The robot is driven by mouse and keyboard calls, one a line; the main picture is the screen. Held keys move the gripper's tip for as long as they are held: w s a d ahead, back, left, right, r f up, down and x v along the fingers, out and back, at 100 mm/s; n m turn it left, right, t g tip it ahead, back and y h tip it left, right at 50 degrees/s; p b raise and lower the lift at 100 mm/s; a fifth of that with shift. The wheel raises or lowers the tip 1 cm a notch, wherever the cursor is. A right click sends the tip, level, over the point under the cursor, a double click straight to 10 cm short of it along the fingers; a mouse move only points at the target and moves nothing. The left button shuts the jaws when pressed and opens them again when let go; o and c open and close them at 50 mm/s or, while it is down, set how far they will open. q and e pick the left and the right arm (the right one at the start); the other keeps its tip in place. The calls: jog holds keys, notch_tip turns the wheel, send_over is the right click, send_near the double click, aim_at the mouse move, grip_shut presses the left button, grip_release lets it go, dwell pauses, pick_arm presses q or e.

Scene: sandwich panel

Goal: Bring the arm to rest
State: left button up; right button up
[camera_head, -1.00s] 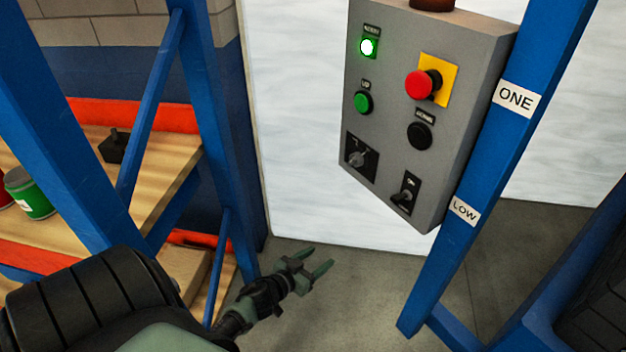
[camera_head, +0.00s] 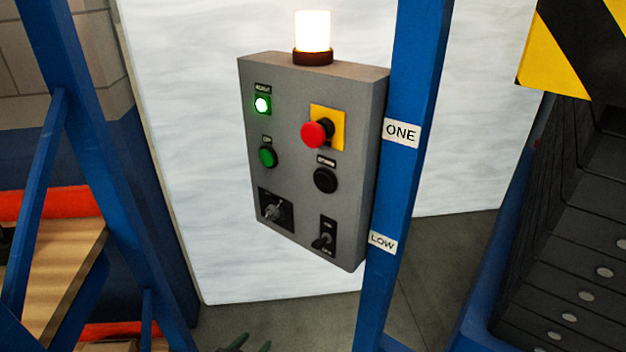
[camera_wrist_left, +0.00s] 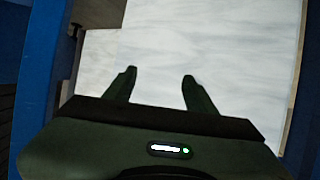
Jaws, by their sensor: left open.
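My left gripper (camera_head: 248,346) barely shows at the bottom edge of the head view, with only its greenish fingertips in sight, below the control panel. In the left wrist view its two fingers (camera_wrist_left: 158,82) stand apart with nothing between them, in front of a pale wall. The grey control panel (camera_head: 290,160) is apart from the gripper. It carries a lit green lamp, a green button, a red mushroom button on a yellow plate, a black button and two black switches. My right gripper is in neither view.
A lit beacon (camera_head: 313,32) stands on top of the panel. A blue post (camera_head: 400,170) labelled ONE and LOW rises beside it. Blue rack posts and a wooden shelf (camera_head: 60,285) are at the left. Dark ribbed equipment (camera_head: 570,240) fills the right. Bare floor shows below the panel.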

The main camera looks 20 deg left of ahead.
pick_arm(q)
jog(key=s+d+f+m+g, duration=0.1)
jog(key=s+d+f+g, duration=0.25)
jog(key=s+f, duration=0.55)
jog(key=s+d+f+g, duration=0.3)
jog(key=s+d+f, duration=0.1)
jog(key=s+f, duration=0.6)
jog(key=s+d+f+m+g, duration=0.1)
jog(key=s+d+f+g, duration=0.1)
jog(key=s, duration=0.7)
jog(key=s+d+f+m+g, duration=0.1)
jog(key=s+d+f+g, duration=0.2)
jog(key=s, duration=0.6)
jog(key=shift+s+d+f, duration=0.25)
jog(key=shift+s+f, duration=0.1)
jog(key=shift+f, duration=0.3)
jog(key=shift+w+g, duration=0.1)
jog(key=shift+g, duration=0.15)
